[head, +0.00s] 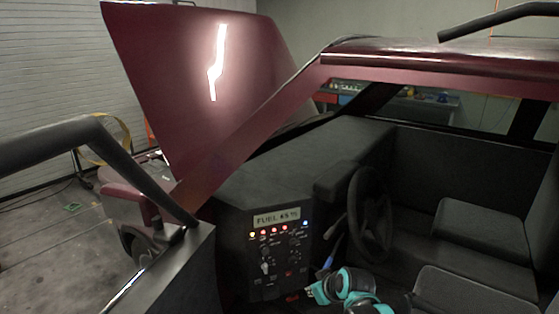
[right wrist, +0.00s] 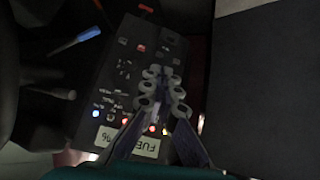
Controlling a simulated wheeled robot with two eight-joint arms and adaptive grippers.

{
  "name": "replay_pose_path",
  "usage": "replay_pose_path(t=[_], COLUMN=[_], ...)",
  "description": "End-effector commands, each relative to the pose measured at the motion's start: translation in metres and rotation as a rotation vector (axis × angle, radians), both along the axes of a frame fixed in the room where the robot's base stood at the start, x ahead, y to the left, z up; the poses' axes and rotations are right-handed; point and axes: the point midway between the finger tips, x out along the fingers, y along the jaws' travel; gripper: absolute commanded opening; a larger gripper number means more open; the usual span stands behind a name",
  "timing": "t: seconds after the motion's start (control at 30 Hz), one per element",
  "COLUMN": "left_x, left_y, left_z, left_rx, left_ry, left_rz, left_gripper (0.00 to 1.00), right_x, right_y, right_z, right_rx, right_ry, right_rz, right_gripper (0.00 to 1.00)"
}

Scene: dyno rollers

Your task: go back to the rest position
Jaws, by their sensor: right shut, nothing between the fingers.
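My right gripper (head: 312,292) is in the head view at the lower middle, in front of the lower part of the car's control panel (head: 262,262). Its teal and black arm comes in from the bottom edge. In the right wrist view the gripper (right wrist: 163,72) is shut, with its fingers together and nothing between them, over the face of the panel (right wrist: 108,70). Whether the fingertips touch the panel I cannot tell. My left gripper is not in view.
The panel has a fuel display (head: 277,217), lit lamps and knobs. A blue-tipped lever (head: 326,268) sticks out beside my right gripper. The steering wheel (head: 370,212) and seats (head: 480,230) are to the right. The open door (head: 100,150) frames the left; the raised hood (head: 195,85) stands behind.

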Motion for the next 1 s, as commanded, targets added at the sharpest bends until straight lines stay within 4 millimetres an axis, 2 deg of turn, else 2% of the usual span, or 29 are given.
replay_pose_path(t=[0.03, 0.2, 0.4, 0.5, 0.6, 0.7, 1.0], left_x=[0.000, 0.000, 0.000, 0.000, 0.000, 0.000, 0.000], left_y=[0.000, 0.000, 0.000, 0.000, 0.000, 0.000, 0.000], left_z=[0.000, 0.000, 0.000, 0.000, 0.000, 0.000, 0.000], left_rx=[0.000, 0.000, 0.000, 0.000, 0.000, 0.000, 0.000], left_ry=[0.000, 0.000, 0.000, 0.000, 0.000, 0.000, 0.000], left_rz=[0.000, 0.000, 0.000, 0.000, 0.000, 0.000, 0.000], left_gripper=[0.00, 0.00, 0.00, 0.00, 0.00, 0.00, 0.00], right_x=[-0.022, -0.092, -0.172, -0.202, -0.222, -0.233, -0.237], right_y=[-0.008, -0.033, -0.060, -0.070, -0.077, -0.081, -0.083], right_z=[0.011, 0.033, 0.034, 0.028, 0.022, 0.018, 0.017], right_rx=[0.004, 0.023, 0.045, 0.054, 0.062, 0.066, 0.068], right_ry=[0.011, 0.047, 0.076, 0.084, 0.089, 0.091, 0.091], right_rz=[-0.036, -0.177, -0.341, -0.408, -0.457, -0.486, -0.497], right_gripper=[0.00, 0.00, 0.00, 0.00, 0.00, 0.00, 0.00])
